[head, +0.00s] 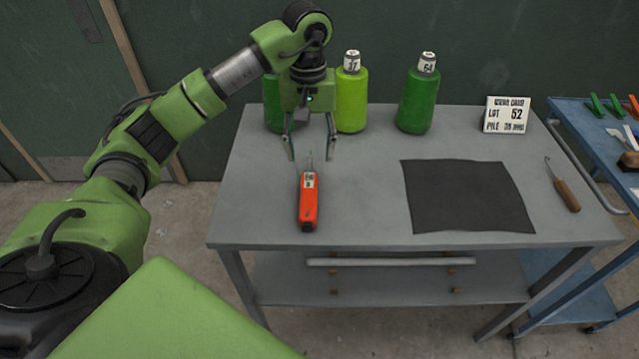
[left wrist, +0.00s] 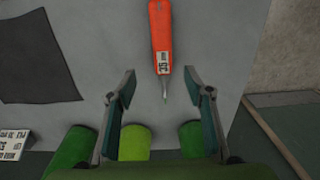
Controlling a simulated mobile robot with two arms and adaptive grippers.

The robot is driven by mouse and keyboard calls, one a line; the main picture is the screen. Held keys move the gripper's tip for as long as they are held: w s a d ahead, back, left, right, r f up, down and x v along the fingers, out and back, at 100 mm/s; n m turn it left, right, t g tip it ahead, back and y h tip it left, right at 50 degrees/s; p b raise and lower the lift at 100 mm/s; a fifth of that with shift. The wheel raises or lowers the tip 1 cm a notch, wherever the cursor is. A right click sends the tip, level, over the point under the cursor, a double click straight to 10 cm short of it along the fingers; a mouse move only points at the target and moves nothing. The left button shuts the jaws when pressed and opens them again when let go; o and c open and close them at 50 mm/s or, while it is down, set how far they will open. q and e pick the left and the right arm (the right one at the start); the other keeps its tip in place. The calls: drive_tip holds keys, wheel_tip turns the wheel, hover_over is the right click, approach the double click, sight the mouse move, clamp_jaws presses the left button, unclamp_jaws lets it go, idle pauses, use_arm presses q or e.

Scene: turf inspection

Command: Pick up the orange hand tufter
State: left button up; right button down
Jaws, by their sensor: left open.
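The orange hand tufter (head: 308,206) lies on the grey table (head: 360,218), left of its middle, with its thin metal tip pointing to the back and a white label near the tip. My left gripper (head: 311,157) is open and empty above the table, over the tip end of the tufter. In the left wrist view the tufter (left wrist: 161,35) shows at the top, its tip reaching toward the gap between the open fingers of the left gripper (left wrist: 158,85). The fingers are apart from it. My right gripper is not in view.
Green bottles (head: 418,98) and a lime bottle (head: 351,97) stand at the back, close to my left gripper. A dark square mat (head: 466,196), a wooden-handled hook (head: 564,188) and a lot card (head: 506,115) lie or stand to the right. A blue cart (head: 592,150) adjoins the table.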

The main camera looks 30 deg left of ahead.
use_arm(q)
drive_tip(key=p, duration=0.1)
hover_over(309, 190)
drive_tip(key=f, duration=0.5)
drive_tip(key=shift+s+a+f, duration=0.1)
drive_tip(key=shift+s+f, duration=0.15)
drive_tip(key=shift+f, duration=0.1)
drive_tip(key=shift+w+f+p, duration=0.25)
drive_tip(key=shift+f+p, duration=0.05)
drive_tip(key=shift+f, duration=0.55)
drive_tip(key=shift+s+f+p, duration=0.1)
drive_tip(key=shift+f+p, duration=0.35)
drive_tip(key=shift+f, duration=0.05)
wheel_tip(309, 190, down, 3)
drive_tip(key=shift+s+f+p, duration=0.1)
drive_tip(key=shift+f+p, duration=0.05)
drive_tip(key=shift+p, duration=0.65)
drive_tip(key=shift+f, duration=0.45)
drive_tip(key=shift+c, duration=0.3)
drive_tip(key=c, duration=1.2)
clamp_jaws()
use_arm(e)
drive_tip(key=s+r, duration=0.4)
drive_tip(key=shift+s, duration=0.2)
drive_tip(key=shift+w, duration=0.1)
